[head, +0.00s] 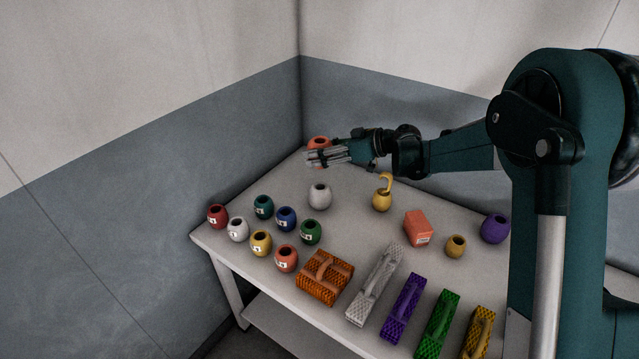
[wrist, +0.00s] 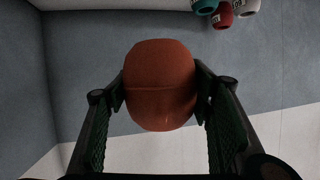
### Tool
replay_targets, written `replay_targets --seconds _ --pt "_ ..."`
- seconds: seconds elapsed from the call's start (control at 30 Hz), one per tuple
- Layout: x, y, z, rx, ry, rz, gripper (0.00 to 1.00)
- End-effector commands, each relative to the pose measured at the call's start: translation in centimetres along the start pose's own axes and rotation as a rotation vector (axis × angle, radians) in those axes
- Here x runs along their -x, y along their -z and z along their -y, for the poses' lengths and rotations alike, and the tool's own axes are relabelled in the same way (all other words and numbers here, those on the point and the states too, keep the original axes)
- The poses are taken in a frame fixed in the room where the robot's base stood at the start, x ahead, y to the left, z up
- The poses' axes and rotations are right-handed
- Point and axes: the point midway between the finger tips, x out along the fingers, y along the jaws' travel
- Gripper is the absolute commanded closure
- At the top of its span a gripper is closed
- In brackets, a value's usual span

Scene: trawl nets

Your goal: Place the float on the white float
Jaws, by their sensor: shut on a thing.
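My gripper (head: 326,156) is shut on an orange-red float (head: 318,142), which shows partly behind the fingers in the head view. In the wrist view the float (wrist: 160,82) sits between the two green-padded fingers, touching both. The white float (head: 320,196) stands upright on the table with its dark hole facing up. It is below the gripper in the head picture, with a gap between. A smaller white float (head: 238,229) with a label stands in the group at the left. My gripper hides part of the held float in the head view.
Several coloured labelled floats, such as the teal one (head: 263,207), stand at the left of the table (head: 360,228). A yellow float with a hook (head: 382,196), an orange block (head: 417,228) and a purple float (head: 495,228) stand to the right. Several net bundles (head: 325,278) line the front.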

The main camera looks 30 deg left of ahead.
Motion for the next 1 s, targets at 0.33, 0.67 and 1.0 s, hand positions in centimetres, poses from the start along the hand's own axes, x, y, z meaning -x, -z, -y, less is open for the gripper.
replay_targets --seconds 0.33,0.67,1.0 --pt "-1.7 -4.0 -0.4 0.000 0.000 0.000 0.61" --pt "-2.3 -5.5 -0.5 0.000 0.000 0.000 0.61" --pt "-2.6 -6.2 -0.6 0.000 0.000 0.000 0.61"
